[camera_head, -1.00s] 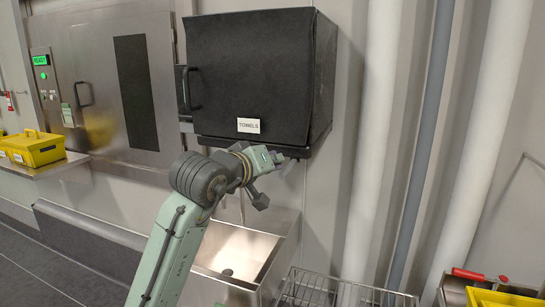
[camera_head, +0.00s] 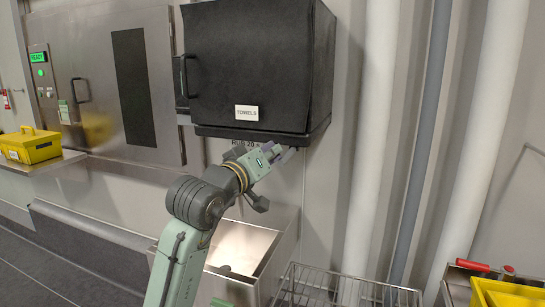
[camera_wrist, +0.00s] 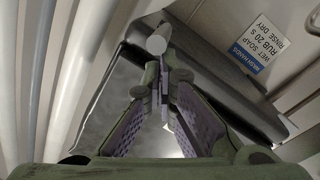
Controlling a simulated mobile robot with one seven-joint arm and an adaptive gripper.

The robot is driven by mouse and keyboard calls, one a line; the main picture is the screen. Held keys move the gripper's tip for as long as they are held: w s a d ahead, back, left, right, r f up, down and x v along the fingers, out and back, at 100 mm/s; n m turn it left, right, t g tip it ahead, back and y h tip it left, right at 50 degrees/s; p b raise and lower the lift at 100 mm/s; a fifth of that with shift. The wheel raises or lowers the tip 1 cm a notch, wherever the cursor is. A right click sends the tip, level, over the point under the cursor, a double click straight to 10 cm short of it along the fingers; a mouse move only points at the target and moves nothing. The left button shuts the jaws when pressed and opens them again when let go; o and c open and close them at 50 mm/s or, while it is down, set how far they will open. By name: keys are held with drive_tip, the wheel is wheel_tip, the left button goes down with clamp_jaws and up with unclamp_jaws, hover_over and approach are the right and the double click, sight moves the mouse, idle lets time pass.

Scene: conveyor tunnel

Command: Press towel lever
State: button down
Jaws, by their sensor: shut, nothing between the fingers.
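The black towel dispenser (camera_head: 262,60), with a white "TOWELS" label (camera_head: 246,113), hangs on the wall above a steel sink. My gripper (camera_head: 288,154) is just under its lower front edge, toward the right. In the wrist view my gripper (camera_wrist: 162,100) has its purple-padded fingers shut with nothing held. A short grey round-ended bar (camera_wrist: 157,42), which looks like the towel lever, shows just beyond the fingertips. I cannot tell whether the fingers touch it. In the head view the lever cannot be made out behind my gripper.
The steel sink (camera_head: 283,239) is below my arm, with a wire rack (camera_head: 345,290) to its right. A hand-washing sign (camera_wrist: 258,49) is on the wall near the dispenser. White pipes (camera_head: 372,150) stand at right. A yellow box (camera_head: 32,147) sits on a shelf at left.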

drive_tip(key=shift+f, duration=0.25)
wheel_tip(320, 180, down, 5)
drive_tip(key=t+b, duration=0.1)
drive_tip(key=b, duration=0.3)
drive_tip(key=t+h+b, duration=0.1)
drive_tip(key=b, duration=0.4)
drive_tip(key=shift+w+d+r+m+t, duration=0.1)
drive_tip(key=shift+w+r+m+t, duration=0.05)
drive_tip(key=shift+m+t, duration=0.2)
drive_tip(key=shift+d+h, duration=0.1)
drive_tip(key=shift+h, duration=0.3)
